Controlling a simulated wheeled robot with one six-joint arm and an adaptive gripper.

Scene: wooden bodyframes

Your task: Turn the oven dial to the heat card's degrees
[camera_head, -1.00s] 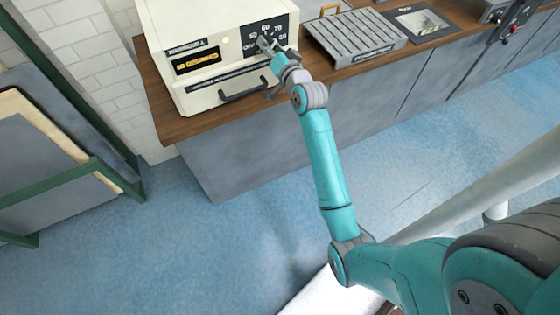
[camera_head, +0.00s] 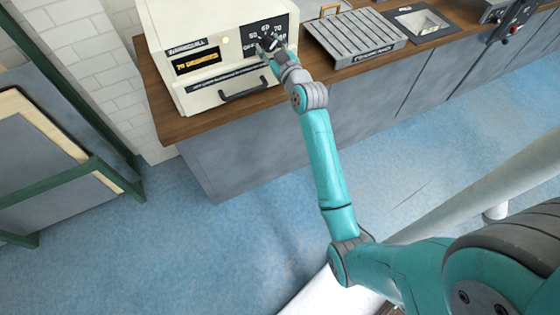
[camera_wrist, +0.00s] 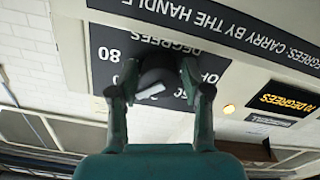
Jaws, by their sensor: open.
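The cream oven (camera_head: 155,25) stands on the counter at the upper left. Its black dial panel (camera_head: 283,27) carries OFF, 50, 60, 70 and 80. The heat card (camera_head: 196,61) on its front reads 70 DEGREES in yellow; it also shows upside down in the wrist view (camera_wrist: 283,102). My gripper (camera_head: 268,44) is at the panel. In the wrist view my gripper (camera_wrist: 158,72) is open, with one finger on each side of the dark dial (camera_wrist: 158,80). The dial's white mark slants toward the lower left there. The number beyond it is hidden, and finger contact is unclear.
A ribbed grey tray (camera_head: 355,38) is on the wooden counter (camera_head: 180,128) to the right. The blue floor in front of the counter is clear.

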